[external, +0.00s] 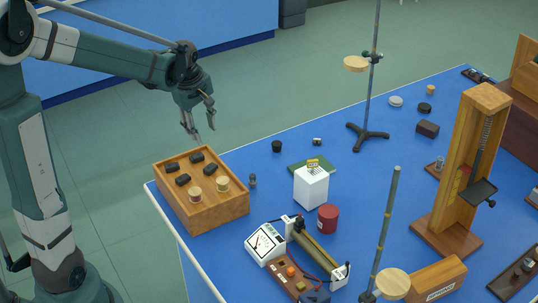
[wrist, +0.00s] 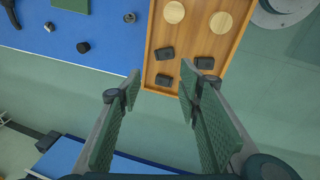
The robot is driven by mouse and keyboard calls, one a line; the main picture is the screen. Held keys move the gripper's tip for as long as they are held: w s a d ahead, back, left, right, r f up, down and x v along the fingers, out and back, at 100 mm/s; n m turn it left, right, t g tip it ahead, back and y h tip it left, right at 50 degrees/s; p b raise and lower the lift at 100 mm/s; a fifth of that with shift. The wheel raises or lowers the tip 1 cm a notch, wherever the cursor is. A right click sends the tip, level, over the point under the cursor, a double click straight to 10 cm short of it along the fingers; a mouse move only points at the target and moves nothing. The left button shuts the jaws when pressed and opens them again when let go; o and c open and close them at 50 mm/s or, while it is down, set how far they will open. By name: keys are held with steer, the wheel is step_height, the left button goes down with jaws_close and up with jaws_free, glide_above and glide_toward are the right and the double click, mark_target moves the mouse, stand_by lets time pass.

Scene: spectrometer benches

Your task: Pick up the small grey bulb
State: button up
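A small grey upright piece (external: 253,181), which looks like the bulb, stands on the blue table just right of the wooden tray (external: 228,211). It also shows in the wrist view (wrist: 130,18) as a small round grey thing left of the tray, near the top edge. It is too small to make out in detail. My gripper (external: 204,135) is open and empty, in the air above and behind the tray's far side. In the wrist view its fingers (wrist: 160,78) are wide apart, with the tray's near end and floor between and beyond them. Nothing touches the bulb.
The tray holds several black blocks (external: 183,180) and two wooden-topped pieces (external: 222,184). A black cap (external: 277,146), a white box (external: 311,188), a red can (external: 328,219) and a meter (external: 265,243) stand nearby. A ring stand (external: 368,131) rises farther right.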

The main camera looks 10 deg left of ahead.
steer(key=w+d+f+n+g, duration=0.1)
steer(key=w+d+f+n, duration=0.2)
steer(key=w+d+f, duration=0.35)
steer(key=n+g, duration=0.2)
steer(key=n, duration=0.1)
glide_above(253, 175)
steer(key=shift+y, duration=0.3)
step_height(253, 175, down, 10)
steer(key=shift+a+f, duration=0.1)
steer(key=shift+a, duration=0.05)
steer(key=shift+s, duration=0.1)
steer(key=shift+f, duration=0.1)
steer(key=shift+f, duration=1.2)
steer(key=shift+w+f+b, duration=0.2)
steer(key=shift+f+b, duration=0.2)
steer(key=shift+f, duration=2.2)
